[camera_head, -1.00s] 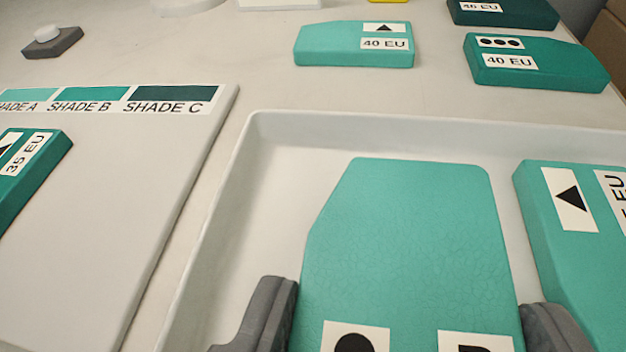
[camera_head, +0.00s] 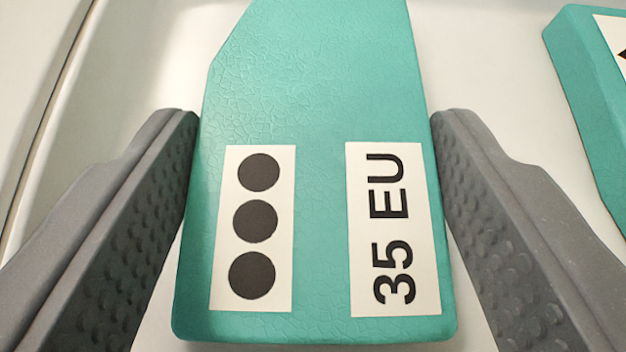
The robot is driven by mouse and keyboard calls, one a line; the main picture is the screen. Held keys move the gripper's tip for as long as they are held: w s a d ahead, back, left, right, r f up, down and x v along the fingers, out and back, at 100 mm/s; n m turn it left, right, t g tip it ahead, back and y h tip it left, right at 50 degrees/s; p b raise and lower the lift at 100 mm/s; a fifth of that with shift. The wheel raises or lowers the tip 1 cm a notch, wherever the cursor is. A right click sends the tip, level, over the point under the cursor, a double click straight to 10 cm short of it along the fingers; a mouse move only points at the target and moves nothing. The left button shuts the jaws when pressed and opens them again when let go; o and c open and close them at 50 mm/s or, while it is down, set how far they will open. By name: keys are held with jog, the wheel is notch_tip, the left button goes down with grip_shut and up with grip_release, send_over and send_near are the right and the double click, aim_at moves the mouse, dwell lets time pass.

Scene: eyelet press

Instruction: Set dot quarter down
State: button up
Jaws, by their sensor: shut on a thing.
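The dot quarter (camera_head: 320,110) is a teal, leather-textured piece with one slanted corner at its far left. It carries a label with three black dots (camera_head: 254,228) and a label reading 35 EU (camera_head: 393,230). My gripper (camera_head: 315,125) is shut on it, with one grey studded finger at its left edge and the other at its right edge. It is over the white tray; whether its underside touches the tray floor I cannot tell. Its far end is cut off by the top of the picture.
The white tray (camera_head: 130,70) lies beneath, with its left wall running along the left of the picture. Another teal piece (camera_head: 585,95) with a partly visible label lies to the right, apart from my right finger. Bare tray floor shows between them.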

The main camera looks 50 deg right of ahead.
jog(key=o, duration=1)
jog(key=shift+c, duration=0.2)
jog(key=shift+r, duration=0.15)
jog(key=shift+s+a+r, duration=0.15)
jog(key=shift+s+a, duration=0.05)
jog(key=shift+a, duration=0.05)
jog(key=p+v, duration=0.3)
jog(key=v, duration=0.8)
jog(key=shift+s+p, duration=0.2)
jog(key=shift+p, duration=0.15)
